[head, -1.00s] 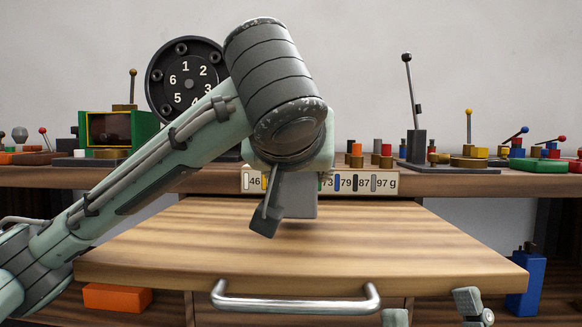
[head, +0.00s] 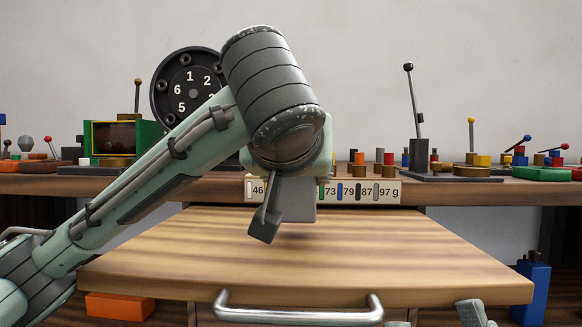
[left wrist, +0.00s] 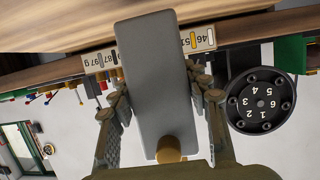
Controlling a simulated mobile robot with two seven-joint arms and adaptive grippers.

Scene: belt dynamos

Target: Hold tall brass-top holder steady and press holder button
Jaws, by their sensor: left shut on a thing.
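The tall holder is a grey block (left wrist: 150,75) with a round brass piece (left wrist: 170,155) at its near end in the left wrist view. My left gripper (left wrist: 160,98) is shut on it, with fingers along both sides. In the head view, part of the grey holder (head: 302,205) shows below my left gripper (head: 285,195), over the wooden board. My arm hides its upper part, and I cannot tell if its lower end touches anything. My right gripper (head: 437,319) is at the bottom edge, fingertips apart, mostly out of frame. I cannot make out a separate button.
A wooden board (head: 300,255) with a metal handle (head: 298,312) lies in front. A label strip (head: 350,191) runs along the shelf edge. A black numbered dial (head: 180,88) is partly behind my arm. A grey block with a tall lever (head: 418,150) and several coloured pieces stand on the shelf.

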